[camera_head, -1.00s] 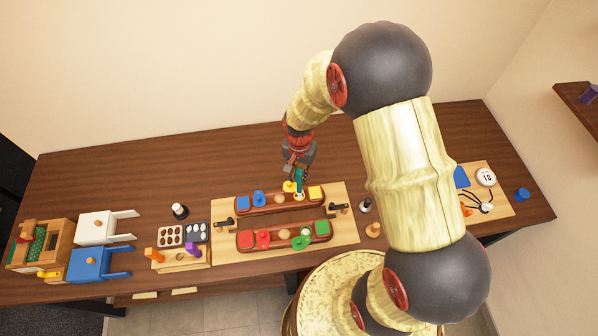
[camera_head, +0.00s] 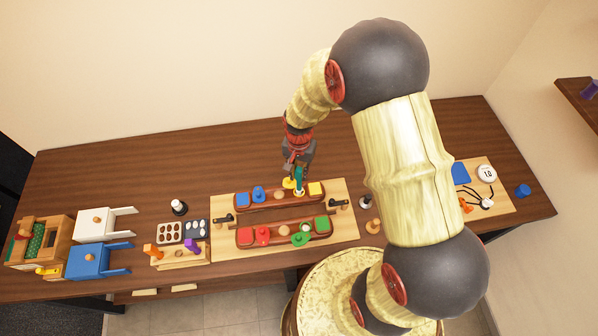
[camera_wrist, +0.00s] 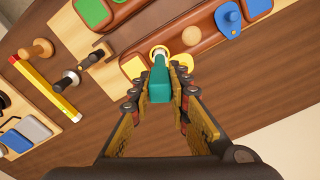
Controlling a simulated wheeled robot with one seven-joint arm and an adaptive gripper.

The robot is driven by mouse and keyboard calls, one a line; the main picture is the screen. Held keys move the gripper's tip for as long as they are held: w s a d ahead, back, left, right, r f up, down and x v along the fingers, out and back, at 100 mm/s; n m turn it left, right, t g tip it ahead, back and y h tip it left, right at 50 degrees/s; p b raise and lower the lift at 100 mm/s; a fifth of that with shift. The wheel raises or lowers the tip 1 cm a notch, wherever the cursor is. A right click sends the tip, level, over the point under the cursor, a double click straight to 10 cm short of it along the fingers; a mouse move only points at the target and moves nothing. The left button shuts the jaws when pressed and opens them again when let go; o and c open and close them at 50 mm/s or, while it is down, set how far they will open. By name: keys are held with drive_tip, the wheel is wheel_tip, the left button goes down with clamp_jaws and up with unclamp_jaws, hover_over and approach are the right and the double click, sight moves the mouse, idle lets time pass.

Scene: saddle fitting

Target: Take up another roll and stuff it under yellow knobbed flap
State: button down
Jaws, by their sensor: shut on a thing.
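My gripper (camera_head: 299,168) is over the far dark red saddle bar (camera_head: 272,200). In the wrist view its fingers (camera_wrist: 158,100) are shut on a teal piece (camera_wrist: 159,82), which points down at the bar. A pale tip (camera_wrist: 159,54) shows at its lower end, inside or against a yellowish ring; I cannot tell whether it touches the bar. The yellow knobbed flap (camera_head: 288,184) sits beside it on the bar and also shows in the wrist view (camera_wrist: 186,63). A plain yellow square (camera_wrist: 133,67) lies on the other side. No separate loose roll can be made out.
The near saddle bar (camera_head: 247,237) carries red and green pieces. Both bars lie on a pale board (camera_head: 225,250). The table behind the board is clear.

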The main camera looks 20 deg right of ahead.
drive_tip(key=shift+f+b, duration=1.3)
drive_tip(key=shift+f, duration=0.5)
idle(0.9)
drive_tip(key=shift+r, duration=0.1)
drive_tip(key=shift+r+p, duration=2.55)
drive_tip(key=shift+r, duration=1.45)
drive_tip(key=shift+f, duration=0.1)
